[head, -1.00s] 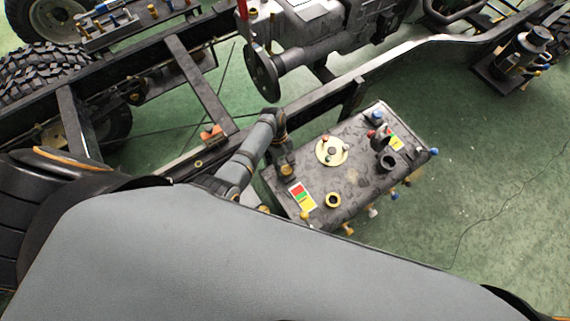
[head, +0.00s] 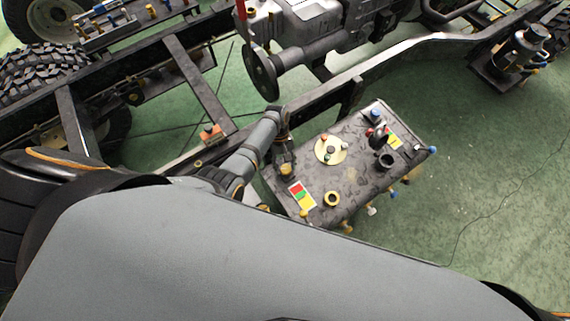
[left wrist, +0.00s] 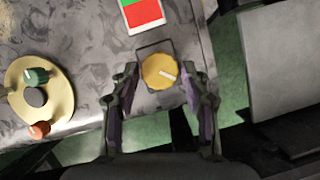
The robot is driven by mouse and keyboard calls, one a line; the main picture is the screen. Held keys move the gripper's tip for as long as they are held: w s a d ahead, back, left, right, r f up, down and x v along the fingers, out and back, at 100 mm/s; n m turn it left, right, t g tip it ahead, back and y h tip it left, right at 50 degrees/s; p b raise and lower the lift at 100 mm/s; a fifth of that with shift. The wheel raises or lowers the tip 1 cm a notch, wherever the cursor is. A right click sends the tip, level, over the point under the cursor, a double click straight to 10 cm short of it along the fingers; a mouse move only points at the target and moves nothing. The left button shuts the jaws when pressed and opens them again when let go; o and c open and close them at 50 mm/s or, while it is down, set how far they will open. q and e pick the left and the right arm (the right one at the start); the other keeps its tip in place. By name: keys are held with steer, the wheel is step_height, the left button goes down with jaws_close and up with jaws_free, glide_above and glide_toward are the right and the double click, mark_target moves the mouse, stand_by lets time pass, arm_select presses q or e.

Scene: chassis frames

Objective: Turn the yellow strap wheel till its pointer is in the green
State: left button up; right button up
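The yellow wheel (head: 287,169) is a round knob at the near left corner of the dark grey box (head: 355,165). In the left wrist view the wheel (left wrist: 155,70) has a white pointer mark pointing right and slightly down. The colour card (head: 302,195) lies beside it; in the left wrist view the card (left wrist: 142,14) shows red and green, cut by the top edge. My left gripper (head: 285,159) is over the wheel. In the left wrist view its open fingers (left wrist: 163,73) stand on either side of the wheel with gaps. My right gripper is out of view.
A cream disc (head: 331,150) with small knobs, a yellow ring (head: 332,199) and a black cylinder (head: 386,161) are on the box top. Coloured fittings stick out of its side. The chassis rail (head: 330,97) runs behind; green floor is clear on the right.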

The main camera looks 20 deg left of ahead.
arm_select(q)
steer(key=shift+o, duration=0.9)
steer(key=shift+r, duration=0.15)
steer(key=v, duration=1.1)
steer(key=shift+w+r, duration=0.15)
steer(key=shift+r, duration=0.15)
steer(key=shift+a, duration=0.1)
